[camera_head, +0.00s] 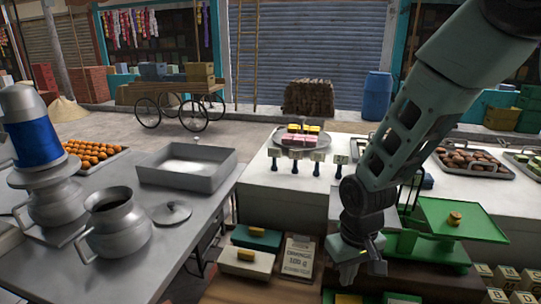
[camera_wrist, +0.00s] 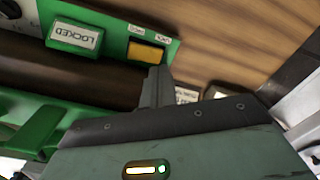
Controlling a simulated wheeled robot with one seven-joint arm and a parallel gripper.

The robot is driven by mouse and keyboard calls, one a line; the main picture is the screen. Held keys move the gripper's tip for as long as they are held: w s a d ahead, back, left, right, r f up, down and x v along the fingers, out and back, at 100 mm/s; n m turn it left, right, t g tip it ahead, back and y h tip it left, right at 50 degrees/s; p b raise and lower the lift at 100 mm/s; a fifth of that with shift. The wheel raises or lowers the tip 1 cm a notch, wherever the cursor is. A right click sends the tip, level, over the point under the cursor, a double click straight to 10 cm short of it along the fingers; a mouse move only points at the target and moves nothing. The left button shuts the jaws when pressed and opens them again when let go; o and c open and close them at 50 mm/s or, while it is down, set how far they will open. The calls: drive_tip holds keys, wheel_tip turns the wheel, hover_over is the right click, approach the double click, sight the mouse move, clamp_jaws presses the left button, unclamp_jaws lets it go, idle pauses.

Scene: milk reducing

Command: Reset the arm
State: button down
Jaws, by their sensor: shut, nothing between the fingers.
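My gripper (camera_head: 362,268) hangs at the end of my arm, in the right middle of the head view, pointing down over the brown wooden counter. It is shut and empty. In the wrist view its fingers (camera_wrist: 157,88) show as one narrow dark piece close to a green panel (camera_wrist: 172,55). That panel carries a label reading LOCKED (camera_wrist: 75,36) and a yellow block (camera_wrist: 146,52). I cannot tell whether the fingertips touch the panel. In the head view my forearm hides part of the white counter behind it.
Boxes (camera_head: 246,260) and a price board (camera_head: 298,257) lie to the left. A steel tray (camera_head: 187,168) and jugs (camera_head: 112,225) stand on the left table.

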drive_tip(key=s+a+r+n+b, duration=0.2)
drive_tip(key=s+b, duration=0.1)
drive_tip(key=s, duration=0.6)
drive_tip(key=s+a+r+n+b, duration=0.2)
drive_tip(key=s+a+n+b, duration=0.1)
drive_tip(key=s, duration=0.6)
drive_tip(key=shift+s+r+b, duration=0.2)
drive_tip(key=shift+s+b, duration=0.1)
drive_tip(key=shift+b, duration=0.4)
